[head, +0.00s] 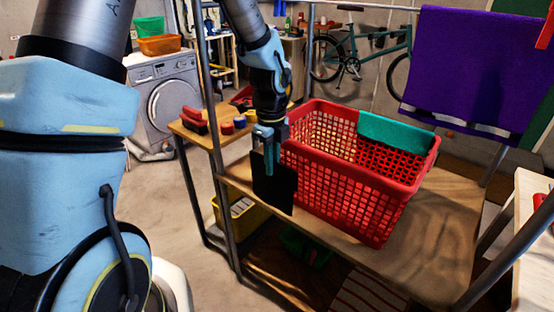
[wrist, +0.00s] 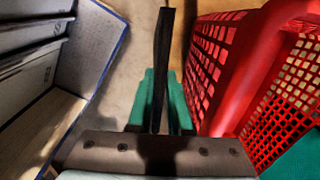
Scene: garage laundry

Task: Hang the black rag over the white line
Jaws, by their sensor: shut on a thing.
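My gripper (head: 267,150) is shut on the black rag (head: 273,183), which hangs flat and upright below the fingers. It is just left of the red basket, near the front-left edge of the wooden table. In the wrist view the teal fingers of my gripper (wrist: 162,105) pinch the black rag (wrist: 163,55), which shows edge-on as a thin dark strip. I cannot clearly make out a white line in either view.
The red basket (head: 345,185), with a teal cloth (head: 395,133) over its rim, stands on the wooden table (head: 425,235). A purple towel (head: 465,65) hangs at the upper right. A metal post (head: 212,110) rises left of my gripper. A washing machine (head: 165,85) stands behind.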

